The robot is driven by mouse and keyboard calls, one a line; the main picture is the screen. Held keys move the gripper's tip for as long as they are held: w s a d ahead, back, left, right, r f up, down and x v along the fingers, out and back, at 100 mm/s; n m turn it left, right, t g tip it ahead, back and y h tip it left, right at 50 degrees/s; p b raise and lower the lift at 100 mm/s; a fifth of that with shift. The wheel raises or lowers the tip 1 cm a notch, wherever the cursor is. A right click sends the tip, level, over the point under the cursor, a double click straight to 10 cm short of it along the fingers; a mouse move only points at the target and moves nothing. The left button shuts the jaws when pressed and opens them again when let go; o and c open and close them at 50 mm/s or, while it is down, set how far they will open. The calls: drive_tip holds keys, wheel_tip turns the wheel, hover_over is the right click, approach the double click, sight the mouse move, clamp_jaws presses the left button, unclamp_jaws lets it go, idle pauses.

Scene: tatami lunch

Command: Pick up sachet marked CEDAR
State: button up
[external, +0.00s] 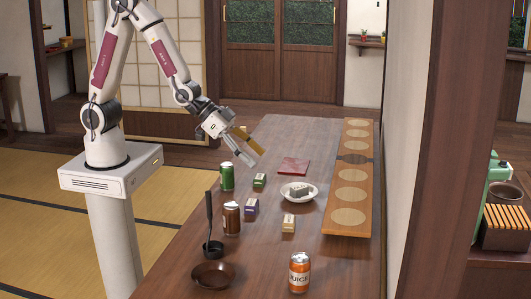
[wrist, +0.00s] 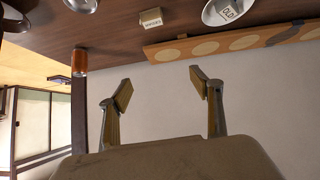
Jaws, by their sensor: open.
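Several small sachets stand on the table: a green one (external: 260,181), a purple one (external: 251,206), a cream one (external: 289,223) and a grey one (external: 301,190) on a white plate (external: 287,194). I cannot read CEDAR on any of them. In the wrist view the cream sachet (wrist: 151,18) carries a dark label too small to read, and a partly legible label shows at the white plate (wrist: 212,20). My gripper (external: 250,146) is open and empty, above the far part of the table, clear of the sachets. Its spread fingers also show in the wrist view (wrist: 161,85).
A green can (external: 227,177), a brown can (external: 232,219), a ladle (external: 211,248), a dark bowl (external: 213,276) and an orange juice can (external: 300,273) stand around the sachets. A red flat item (external: 293,166) lies behind. A long board (external: 345,214) runs along the right, near the wall.

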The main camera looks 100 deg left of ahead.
drive_tip(key=w+f+t, duration=0.1)
drive_tip(key=w+f, duration=0.3)
drive_tip(key=f, duration=0.4)
drive_tip(key=t, duration=0.1)
approach(285, 214)
drive_tip(key=w, duration=0.2)
drive_tip(key=shift+w+f, duration=0.3)
drive_tip(key=shift+f, duration=0.05)
drive_tip(key=shift+s+f+t, duration=0.15)
drive_tip(key=shift+f+t, duration=0.25)
drive_tip(key=shift+f, duration=0.55)
drive_tip(key=shift+x, duration=1.3)
drive_tip(key=shift+w+d+f, duration=0.1)
drive_tip(key=shift+w+f, duration=0.05)
drive_tip(key=shift+w, duration=0.6)
drive_tip(key=shift+w+d+f, duration=0.1)
drive_tip(key=shift+w+f, duration=0.05)
drive_tip(key=shift+w, duration=0.55)
drive_tip(key=shift+x, duration=1.15)
